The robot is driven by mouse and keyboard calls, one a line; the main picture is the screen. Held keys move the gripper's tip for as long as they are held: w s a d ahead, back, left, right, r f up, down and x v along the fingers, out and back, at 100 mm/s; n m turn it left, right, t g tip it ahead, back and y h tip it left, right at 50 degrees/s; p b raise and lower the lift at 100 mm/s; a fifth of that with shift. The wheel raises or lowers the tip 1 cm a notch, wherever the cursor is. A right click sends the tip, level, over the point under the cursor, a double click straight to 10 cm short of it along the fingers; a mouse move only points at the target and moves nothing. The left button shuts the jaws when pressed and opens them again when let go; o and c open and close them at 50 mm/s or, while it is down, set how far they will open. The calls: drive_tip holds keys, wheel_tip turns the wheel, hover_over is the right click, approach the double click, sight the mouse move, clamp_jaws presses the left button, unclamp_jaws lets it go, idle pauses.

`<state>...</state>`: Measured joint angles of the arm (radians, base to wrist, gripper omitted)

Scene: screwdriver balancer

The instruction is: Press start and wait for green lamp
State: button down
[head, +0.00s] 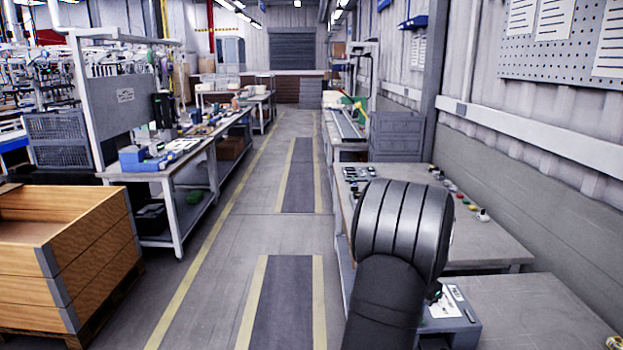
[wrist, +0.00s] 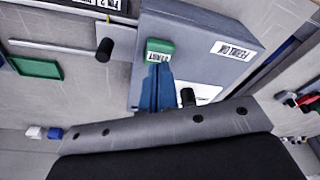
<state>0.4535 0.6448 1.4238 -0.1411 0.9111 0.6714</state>
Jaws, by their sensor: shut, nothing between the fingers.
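A grey control box (wrist: 203,40) with a green start button (wrist: 160,46) shows in the wrist view. My gripper's narrow blue fingers (wrist: 158,68) are together, with nothing between them. Their tips are at the near edge of the green button and overlap its label; I cannot tell whether they touch or press it. Part of the grey box (head: 462,334) also shows in the head view at the lower right, mostly hidden by my arm. My gripper is hidden there behind my arm. I cannot make out a lit green lamp.
In the wrist view, a black knob (wrist: 188,97) stands close right of the fingers and another black knob (wrist: 105,49) to the left. A green tray (wrist: 37,67) and small white (wrist: 33,132) and blue blocks (wrist: 56,133) lie left. A wooden crate (head: 100,258) stands across the aisle.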

drive_tip(key=shift+x, duration=0.8)
drive_tip(key=shift+s+a, duration=0.1)
drive_tip(key=shift+a, duration=0.05)
idle(0.5)
drive_tip(key=shift+w+d+v, duration=0.1)
drive_tip(key=shift+d+v, duration=0.1)
drive_tip(key=shift+v, duration=0.95)
drive_tip(key=shift+w+d+v, duration=0.15)
drive_tip(key=shift+d+v, duration=0.05)
drive_tip(key=shift+v, duration=0.95)
drive_tip(key=shift+w+d+v, duration=0.1)
drive_tip(key=shift+d+v, duration=0.1)
drive_tip(key=shift+v, duration=0.95)
drive_tip(key=shift+r, duration=0.1)
drive_tip(key=d+v, duration=0.1)
drive_tip(key=v, duration=0.5)
drive_tip(key=shift+w, duration=0.35)
drive_tip(key=x, duration=0.3)
drive_tip(key=a+x, duration=0.1)
drive_tip(key=x, duration=0.2)
drive_tip(key=s+x, duration=0.1)
drive_tip(key=x, duration=0.2)
drive_tip(key=shift+a+f, duration=0.25)
drive_tip(key=shift+f, duration=0.1)
drive_tip(key=shift+r, duration=0.1)
